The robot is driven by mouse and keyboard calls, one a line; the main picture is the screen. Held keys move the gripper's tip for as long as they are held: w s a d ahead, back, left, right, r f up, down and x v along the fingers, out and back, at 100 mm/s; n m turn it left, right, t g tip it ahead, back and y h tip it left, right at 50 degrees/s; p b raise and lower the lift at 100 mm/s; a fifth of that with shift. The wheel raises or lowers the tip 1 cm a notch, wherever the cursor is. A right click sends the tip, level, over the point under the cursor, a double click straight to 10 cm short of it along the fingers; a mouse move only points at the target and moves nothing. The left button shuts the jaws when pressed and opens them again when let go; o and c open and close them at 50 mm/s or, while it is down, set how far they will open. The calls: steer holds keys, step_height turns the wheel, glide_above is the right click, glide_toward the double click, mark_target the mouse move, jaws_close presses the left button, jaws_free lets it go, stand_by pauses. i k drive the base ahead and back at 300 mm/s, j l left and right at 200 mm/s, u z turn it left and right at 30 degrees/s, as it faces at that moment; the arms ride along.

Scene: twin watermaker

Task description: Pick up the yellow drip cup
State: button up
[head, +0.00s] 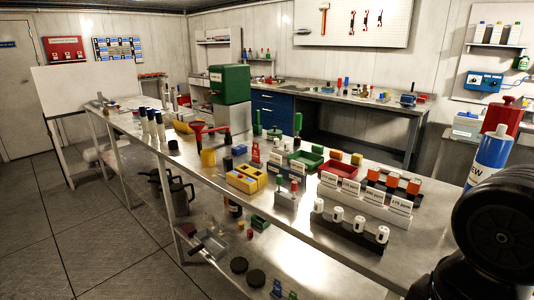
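A small yellow cup (208,157), which looks like the drip cup, stands upright at the near edge of the long metal bench (270,212), left of the middle of the head view. A red-handled tool or valve lies just behind and above it. A black rounded part of my own arm fills the lower right corner. My gripper's fingers do not show in this view, so its state and its distance from the cup cannot be seen.
A white rack (365,200) and a black rack (350,232) lie further right. A large blue-and-white cylinder (490,155) stands near my arm. A lower shelf holds loose items.

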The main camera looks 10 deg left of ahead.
mark_target(208, 158)
steer(key=i+j+z, duration=0.15)
steer(key=j+z, duration=0.3)
steer(key=j, duration=0.15)
steer(key=j+z, duration=0.4)
steer(key=j, duration=0.25)
steer(key=j+z, duration=0.45)
steer(key=j, duration=0.65)
steer(key=k+j+z, duration=0.1)
steer(key=j, duration=0.35)
steer(key=k+j, duration=0.15)
steer(key=j, duration=0.75)
steer(key=k+j+z, duration=0.1)
steer(key=j, duration=0.35)
steer(key=k+j, duration=0.15)
steer(key=j, duration=0.3)
steer(key=k+j+z, duration=0.1)
steer(key=j, duration=0.35)
steer(key=k+j, duration=0.15)
steer(key=j, duration=0.25)
